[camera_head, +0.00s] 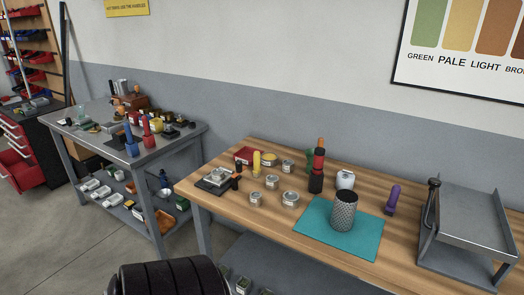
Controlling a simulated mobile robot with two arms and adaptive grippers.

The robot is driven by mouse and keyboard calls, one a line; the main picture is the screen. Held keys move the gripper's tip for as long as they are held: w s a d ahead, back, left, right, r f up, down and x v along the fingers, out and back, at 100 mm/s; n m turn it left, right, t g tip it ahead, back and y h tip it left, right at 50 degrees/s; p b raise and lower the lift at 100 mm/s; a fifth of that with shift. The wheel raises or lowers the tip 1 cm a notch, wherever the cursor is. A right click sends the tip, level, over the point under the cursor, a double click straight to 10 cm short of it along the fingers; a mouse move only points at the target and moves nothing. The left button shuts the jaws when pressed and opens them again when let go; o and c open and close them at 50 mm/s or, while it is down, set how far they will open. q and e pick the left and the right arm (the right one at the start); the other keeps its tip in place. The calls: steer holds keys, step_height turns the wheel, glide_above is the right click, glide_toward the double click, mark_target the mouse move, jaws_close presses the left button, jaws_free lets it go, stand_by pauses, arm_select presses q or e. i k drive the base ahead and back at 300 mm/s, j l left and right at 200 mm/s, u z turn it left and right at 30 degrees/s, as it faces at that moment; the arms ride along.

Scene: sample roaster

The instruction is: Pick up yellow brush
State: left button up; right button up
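A slim upright yellow item (257,161), which looks like the yellow brush, stands near the back left of the wooden table. Its bristles cannot be made out at this size. A red container (244,155) stands just left of it, and a small jar lies close on its right. Neither of my grippers is in view. A dark ribbed rounded shape at the bottom edge appears to be part of my own body.
The wooden table (225,196) also bears a scale (214,181), several jars, a dark red-and-black grinder (317,172), a mesh cup (343,215) on a teal mat (311,235), a purple-handled item (393,200) and a metal tray stand (465,218). A crowded metal table (92,142) stands left.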

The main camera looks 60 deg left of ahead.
mark_target(257, 156)
steer(key=i+j+u, duration=0.1)
steer(key=u, duration=0.35)
steer(key=i+u, duration=0.25)
steer(key=u, duration=0.25)
